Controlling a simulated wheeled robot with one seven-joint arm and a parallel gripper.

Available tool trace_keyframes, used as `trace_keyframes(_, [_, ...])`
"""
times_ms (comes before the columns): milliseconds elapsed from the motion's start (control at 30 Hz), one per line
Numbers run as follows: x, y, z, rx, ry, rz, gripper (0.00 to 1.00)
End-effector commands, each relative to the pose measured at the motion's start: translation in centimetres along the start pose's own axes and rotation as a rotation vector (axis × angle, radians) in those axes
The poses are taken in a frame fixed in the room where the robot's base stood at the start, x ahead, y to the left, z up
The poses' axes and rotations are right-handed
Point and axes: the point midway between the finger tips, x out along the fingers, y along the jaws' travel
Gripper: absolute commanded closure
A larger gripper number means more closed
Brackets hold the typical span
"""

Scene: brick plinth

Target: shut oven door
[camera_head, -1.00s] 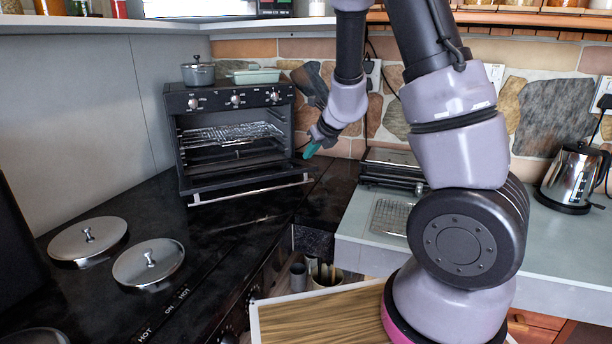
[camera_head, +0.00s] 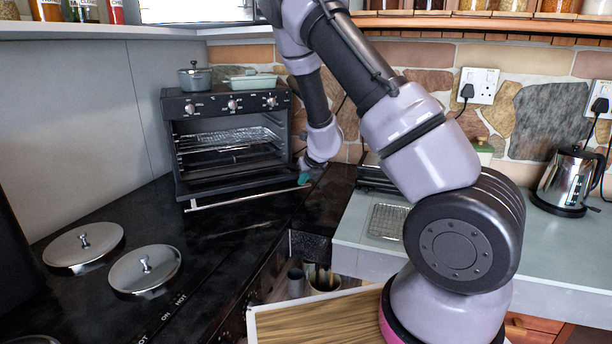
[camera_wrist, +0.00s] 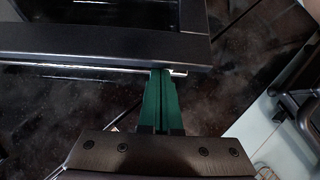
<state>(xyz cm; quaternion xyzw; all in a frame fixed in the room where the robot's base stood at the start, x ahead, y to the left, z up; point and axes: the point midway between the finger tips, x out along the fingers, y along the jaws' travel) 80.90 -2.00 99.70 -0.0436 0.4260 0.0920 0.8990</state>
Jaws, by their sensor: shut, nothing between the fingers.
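The black toaster oven (camera_head: 228,145) stands on the dark worktop at the left. Its door (camera_head: 240,188) is folded down open, with a silver handle bar (camera_head: 248,196) along its front edge, and the racks show inside. My gripper (camera_head: 303,177) is at the right end of the door, low by the handle. In the wrist view the shut green fingers (camera_wrist: 160,88) reach the handle bar (camera_wrist: 110,72) near the door's right corner (camera_wrist: 190,48). The fingertips overlap the bar's end; whether they touch it I cannot tell. Nothing is held.
A pot (camera_head: 195,77) and a green dish (camera_head: 251,81) stand on the oven. Two round metal lids (camera_head: 146,268) cover the hob at the left. A kettle (camera_head: 570,180) stands on the right counter. The worktop before the door is clear.

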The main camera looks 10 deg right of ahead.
Motion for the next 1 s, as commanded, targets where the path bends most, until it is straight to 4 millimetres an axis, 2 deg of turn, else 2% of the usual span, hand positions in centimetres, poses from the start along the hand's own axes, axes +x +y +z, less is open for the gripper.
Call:
trace_keyframes(567, [-0.1,0.0,0.5,0.0,-0.002,0.0,1.0])
trace_keyframes(767, [-1.5,0.0,2.3,0.002,-0.007,0.001,1.0])
trace_keyframes(1000, [-4.1,-0.1,6.2,0.001,-0.01,0.001,1.0])
